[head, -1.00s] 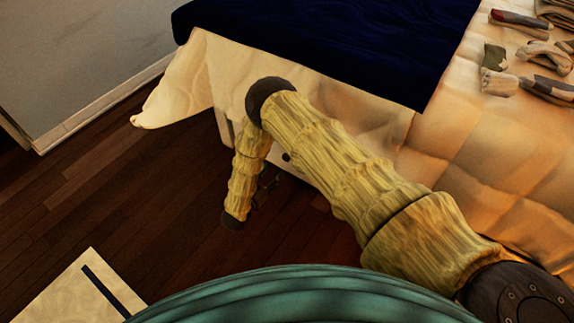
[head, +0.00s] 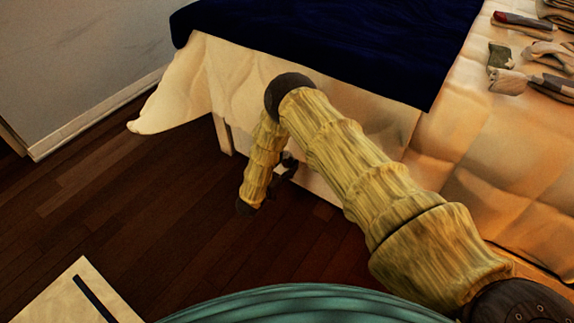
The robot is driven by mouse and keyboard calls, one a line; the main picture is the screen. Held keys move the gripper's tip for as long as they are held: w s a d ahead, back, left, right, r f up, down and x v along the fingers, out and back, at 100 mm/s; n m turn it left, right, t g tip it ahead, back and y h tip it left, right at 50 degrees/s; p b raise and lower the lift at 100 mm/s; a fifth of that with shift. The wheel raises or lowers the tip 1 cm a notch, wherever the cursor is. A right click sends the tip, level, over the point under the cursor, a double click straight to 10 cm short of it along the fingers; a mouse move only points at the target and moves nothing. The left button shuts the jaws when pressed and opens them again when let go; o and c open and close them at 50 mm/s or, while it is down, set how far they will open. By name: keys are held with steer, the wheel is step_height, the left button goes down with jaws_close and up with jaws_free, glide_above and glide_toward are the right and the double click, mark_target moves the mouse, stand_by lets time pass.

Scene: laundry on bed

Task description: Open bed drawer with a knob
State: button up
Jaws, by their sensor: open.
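The bed drawer's pale front (head: 316,178) shows in the head view, low on the bed's side under the hanging cover. My yellow-sleeved arm reaches across it and bends down at a dark elbow. My gripper (head: 287,168) is small and dark, beside the lower arm link and in front of the drawer front. It is open. The knob cannot be told apart from the dark gripper here. Whether the fingers are around or touching the knob cannot be told.
The bed has a cream quilt (head: 490,190) and a dark blue blanket (head: 330,40). Several folded clothes lie at the upper right. A pale board (head: 75,300) with a dark slot is at the lower left. The wooden floor (head: 130,210) left of the bed is clear.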

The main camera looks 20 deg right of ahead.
steer(key=shift+w+d, duration=0.25)
steer(key=shift+d, duration=0.05)
jaws_close()
